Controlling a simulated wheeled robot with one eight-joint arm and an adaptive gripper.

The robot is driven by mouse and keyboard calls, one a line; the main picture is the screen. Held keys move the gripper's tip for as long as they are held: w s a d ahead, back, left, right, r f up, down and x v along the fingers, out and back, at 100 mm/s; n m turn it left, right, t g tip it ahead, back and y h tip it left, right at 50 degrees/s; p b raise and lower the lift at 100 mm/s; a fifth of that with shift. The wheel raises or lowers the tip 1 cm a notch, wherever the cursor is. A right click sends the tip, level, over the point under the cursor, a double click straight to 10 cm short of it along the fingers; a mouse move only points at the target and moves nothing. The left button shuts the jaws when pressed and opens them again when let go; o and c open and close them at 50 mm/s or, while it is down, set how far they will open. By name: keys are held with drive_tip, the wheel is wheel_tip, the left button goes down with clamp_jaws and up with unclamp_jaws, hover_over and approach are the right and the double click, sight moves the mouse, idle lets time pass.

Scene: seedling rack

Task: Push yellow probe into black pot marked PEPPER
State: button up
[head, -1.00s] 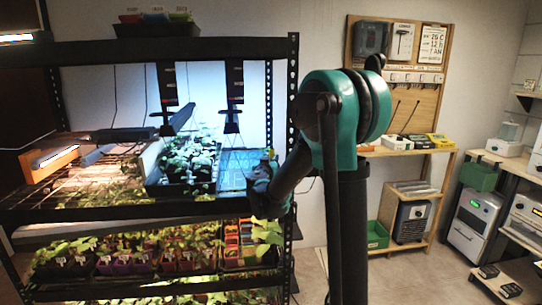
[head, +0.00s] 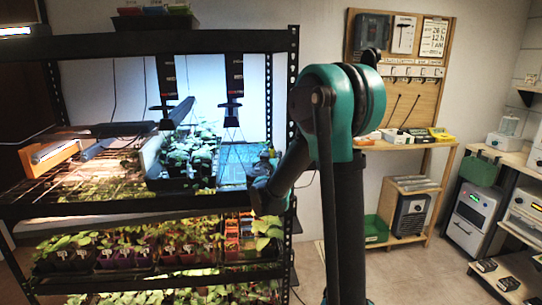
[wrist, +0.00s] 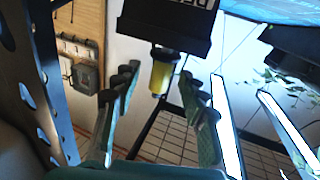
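In the wrist view a yellow cylinder with a dark collar, apparently the yellow probe (wrist: 161,76), shows between my gripper's (wrist: 158,75) two fingers. Gaps show on both sides of it, so the fingers stand apart. Directly above it in the picture is a black box-like thing (wrist: 166,28) with partly cut-off white lettering at the top edge. I cannot read PEPPER or tell whether it is the pot. Whether the probe is in it or only in front of it is unclear. In the head view my gripper (head: 263,172) is small and dark at the rack's right end; the probe does not show clearly there.
Black trays of seedlings (head: 183,180) stand left of my gripper on the lit shelf. The rack's right post (head: 291,130) is close to my arm. Dark fixtures (head: 232,103) hang above. An orange-ended bar (head: 50,156) lies at the left.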

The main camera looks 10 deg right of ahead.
drive_tip(key=v, duration=1.2)
idle(0.4)
drive_tip(key=s+d+f+g, duration=0.8)
drive_tip(key=s+d+f, duration=0.6)
drive_tip(key=s+a+f+n+g+y, duration=0.1)
drive_tip(key=s+a+f+g+y, duration=0.1)
drive_tip(key=s+f, duration=0.3)
drive_tip(key=s+a+f+n+g+y, duration=0.2)
drive_tip(key=s+a+f+g+y, duration=0.1)
drive_tip(key=s, duration=0.7)
drive_tip(key=shift+a+f+n+y, duration=0.3)
drive_tip(key=shift+a+f, duration=0.05)
drive_tip(key=shift+f, duration=0.5)
